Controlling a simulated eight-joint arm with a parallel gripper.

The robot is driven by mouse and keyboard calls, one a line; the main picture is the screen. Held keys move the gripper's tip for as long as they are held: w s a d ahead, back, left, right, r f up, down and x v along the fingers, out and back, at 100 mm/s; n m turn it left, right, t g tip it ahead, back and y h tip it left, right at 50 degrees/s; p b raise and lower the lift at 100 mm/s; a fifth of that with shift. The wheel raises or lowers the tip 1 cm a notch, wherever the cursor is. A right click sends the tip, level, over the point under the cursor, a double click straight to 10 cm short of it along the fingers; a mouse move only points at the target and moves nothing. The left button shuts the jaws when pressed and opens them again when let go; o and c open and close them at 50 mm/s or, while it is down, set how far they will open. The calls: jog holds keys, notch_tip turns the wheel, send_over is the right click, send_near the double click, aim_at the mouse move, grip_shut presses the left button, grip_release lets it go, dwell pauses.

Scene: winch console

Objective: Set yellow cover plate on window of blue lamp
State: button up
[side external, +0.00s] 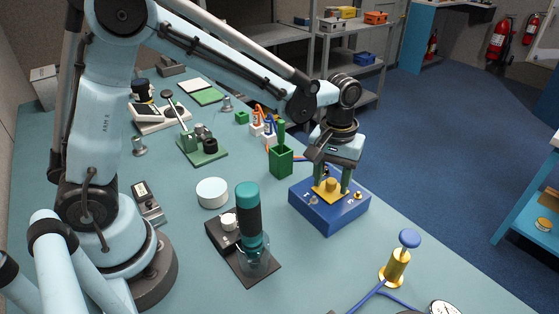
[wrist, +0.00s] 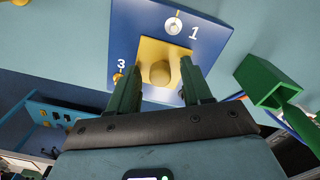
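The blue lamp (side external: 330,213) is a blue box on the bench, and its top also shows in the wrist view (wrist: 207,20). The yellow cover plate (wrist: 178,52), with a round yellow knob (wrist: 160,73), appears to lie flat on the box top between the marks 1 and 3. Any window under the plate is hidden. My gripper (wrist: 160,68) points down over the plate, its green fingers on either side of the knob with visible gaps. In the side view my gripper (side external: 332,186) is low over the box, open.
A silver fitting (wrist: 173,25) by mark 1 and a brass one (wrist: 118,77) by mark 3 stand on the box top. A green holder (side external: 281,160) stands behind the box.

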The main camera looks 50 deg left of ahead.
aim_at(331, 181)
notch_tip(331, 181, up, 12)
jog(key=s+a+f+m+t, duration=0.1)
jog(key=s+a+m+t, duration=0.1)
jog(key=s+a+t, duration=0.1)
jog(key=s+a+f+m+t, duration=0.2)
jog(key=s+a+m+t, duration=0.1)
jog(key=s, duration=0.5)
jog(key=shift+s+a+f+t, duration=0.3)
jog(key=shift+a+t, duration=0.3)
jog(key=shift+a, duration=0.65)
dwell(0.6)
